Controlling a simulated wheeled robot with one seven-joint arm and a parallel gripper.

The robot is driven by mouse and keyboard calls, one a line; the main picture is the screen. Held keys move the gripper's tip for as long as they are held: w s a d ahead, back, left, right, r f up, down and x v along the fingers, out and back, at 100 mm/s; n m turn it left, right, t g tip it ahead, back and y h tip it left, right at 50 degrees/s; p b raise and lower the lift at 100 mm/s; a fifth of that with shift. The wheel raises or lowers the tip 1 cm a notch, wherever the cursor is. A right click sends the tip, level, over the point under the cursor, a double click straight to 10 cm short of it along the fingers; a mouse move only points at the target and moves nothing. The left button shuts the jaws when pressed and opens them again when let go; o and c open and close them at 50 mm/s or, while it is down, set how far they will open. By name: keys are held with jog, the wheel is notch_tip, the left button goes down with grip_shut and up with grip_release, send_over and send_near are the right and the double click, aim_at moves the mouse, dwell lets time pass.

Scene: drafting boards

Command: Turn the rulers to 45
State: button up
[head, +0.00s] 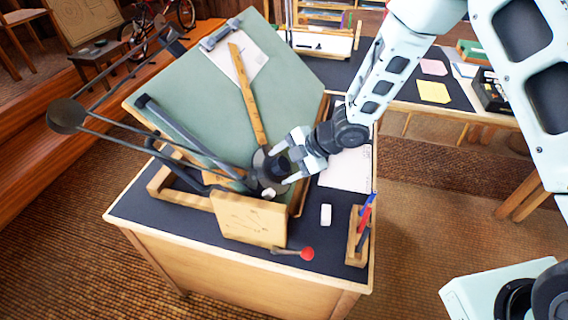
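A tilted green drafting board (195,85) stands on the desk. A long wooden ruler (246,92) lies on it, running from upper left down to the dark round drafting head (262,162). A second wooden strip (226,180) shows only partly behind dark bars, left of the head; I cannot tell whether it is the other ruler. My gripper (280,164) is at the head, with its two pale fingers apart on either side of the dark part. I cannot tell whether they touch it. The angle scale is not readable.
Thin dark machine arms with a round weight (66,116) reach out left. A wooden block (248,219), a red-knobbed lever (306,253), a white eraser (326,214) and a pen holder (357,240) are at the desk's front. Paper (347,169) lies right of the board.

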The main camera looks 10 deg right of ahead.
jog(key=v, duration=1.7)
jog(key=shift+d+r+p, duration=0.15)
jog(key=shift+d+p, duration=0.05)
jog(key=shift+p, duration=0.25)
jog(key=shift+s, duration=0.1)
jog(key=s+a+r+m+g+h, duration=0.1)
jog(key=s+a+r+m+h, duration=0.1)
jog(key=s+m, duration=0.6)
jog(key=s+a+r+m+g+h, duration=0.2)
jog(key=s+r+m+h, duration=0.3)
jog(key=s, duration=1.2)
jog(key=m, duration=0.3)
jog(key=shift+s+a+r+m+h, duration=0.15)
jog(key=shift+s+r+m+h, duration=0.1)
jog(key=shift+m+h, duration=0.05)
